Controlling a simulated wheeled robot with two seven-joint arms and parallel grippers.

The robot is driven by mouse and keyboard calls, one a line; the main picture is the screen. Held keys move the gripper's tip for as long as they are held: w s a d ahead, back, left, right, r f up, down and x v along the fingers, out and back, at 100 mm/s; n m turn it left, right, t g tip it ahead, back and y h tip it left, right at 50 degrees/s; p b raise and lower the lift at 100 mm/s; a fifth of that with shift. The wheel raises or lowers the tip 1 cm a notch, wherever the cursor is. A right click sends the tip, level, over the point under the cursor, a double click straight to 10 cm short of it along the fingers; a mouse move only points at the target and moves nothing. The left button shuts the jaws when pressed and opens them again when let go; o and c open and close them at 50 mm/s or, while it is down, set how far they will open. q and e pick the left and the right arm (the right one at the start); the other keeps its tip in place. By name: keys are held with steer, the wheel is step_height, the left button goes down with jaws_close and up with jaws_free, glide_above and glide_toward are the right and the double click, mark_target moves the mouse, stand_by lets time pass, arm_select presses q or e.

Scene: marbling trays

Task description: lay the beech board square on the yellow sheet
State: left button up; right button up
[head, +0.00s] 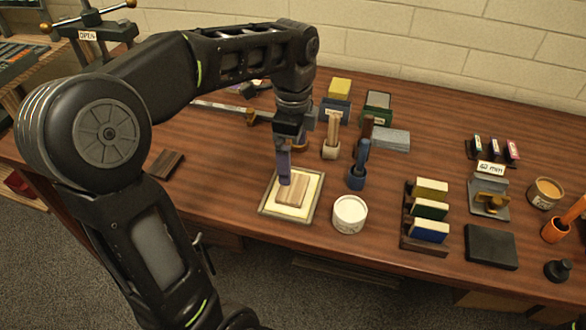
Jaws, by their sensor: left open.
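The beech board (293,195) is a small striped wooden block. It lies on the pale yellow sheet (273,204) inside a shallow grey-rimmed tray (288,216). Its edges look roughly in line with the tray's edges, with sheet showing around it. My left gripper (285,181) points down over the board's far left part, open. The fingers overlap the board's far edge in the picture, so I cannot tell whether they touch it. My right gripper is not in view.
A white round tub (349,214) stands close right of the tray. Blue (357,168) and beige (331,144) brush holders stand behind it. A rack of coloured blocks (424,244) is further right. A dark flat block (166,164) lies left; table around it is clear.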

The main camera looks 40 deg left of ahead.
arm_select(q)
step_height(320, 180, up, 3)
steer(key=shift+f, duration=0.15)
